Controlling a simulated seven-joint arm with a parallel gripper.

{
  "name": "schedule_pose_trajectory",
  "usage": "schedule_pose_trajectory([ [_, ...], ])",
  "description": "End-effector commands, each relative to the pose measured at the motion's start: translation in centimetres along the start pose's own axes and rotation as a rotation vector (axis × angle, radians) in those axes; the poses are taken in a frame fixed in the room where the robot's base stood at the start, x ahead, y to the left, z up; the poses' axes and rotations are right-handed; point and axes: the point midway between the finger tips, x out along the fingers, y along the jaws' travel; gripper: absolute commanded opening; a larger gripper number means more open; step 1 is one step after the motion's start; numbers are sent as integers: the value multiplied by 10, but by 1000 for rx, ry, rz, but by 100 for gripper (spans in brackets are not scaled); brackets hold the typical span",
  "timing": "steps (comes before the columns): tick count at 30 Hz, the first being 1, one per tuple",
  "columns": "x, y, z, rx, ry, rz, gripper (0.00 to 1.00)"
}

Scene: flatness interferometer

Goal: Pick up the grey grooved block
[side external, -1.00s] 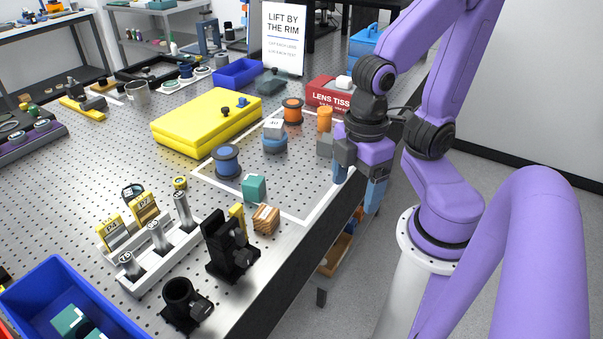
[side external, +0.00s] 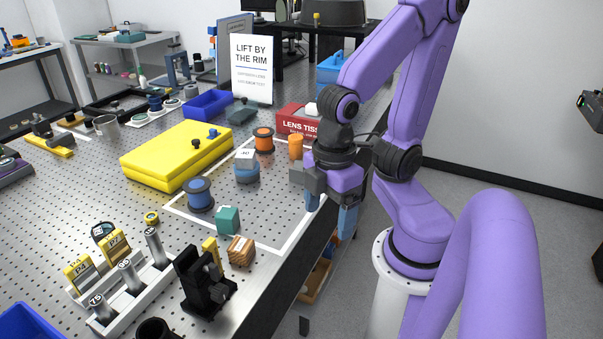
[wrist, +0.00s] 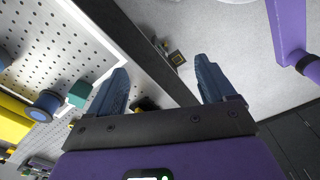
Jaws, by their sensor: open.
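A grey block (side external: 296,174), which looks like the grooved one, stands on the optical table at the right part of the white-outlined area in the side view. My gripper partly covers it, and I cannot make out its groove. My gripper (side external: 331,210) is just right of it in the picture, at the table's edge, with its blue fingers apart and pointing down. The wrist view shows my gripper (wrist: 162,72) open and empty, with the table edge and floor beyond the fingers. I cannot see the grey block in the wrist view.
An orange cylinder (side external: 296,146) and a red lens tissue box (side external: 291,120) stand behind the block. A blue spool (side external: 198,194), teal block (side external: 228,220), wooden block (side external: 240,251) and labelled blue piece (side external: 246,173) stand to the left. The table drops off at the right.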

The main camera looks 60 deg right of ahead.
Motion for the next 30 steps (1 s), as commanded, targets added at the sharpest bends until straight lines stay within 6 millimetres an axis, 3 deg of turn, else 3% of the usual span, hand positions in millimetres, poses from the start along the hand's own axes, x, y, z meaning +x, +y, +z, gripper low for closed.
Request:
schedule_pose_trajectory([
  [12,0,0,0,0,-1,0,81],
  [16,5,8,0,-8,-42,23,81],
  [20,17,36,1,-44,-175,96,81],
  [30,45,138,15,-236,-717,280,81],
])
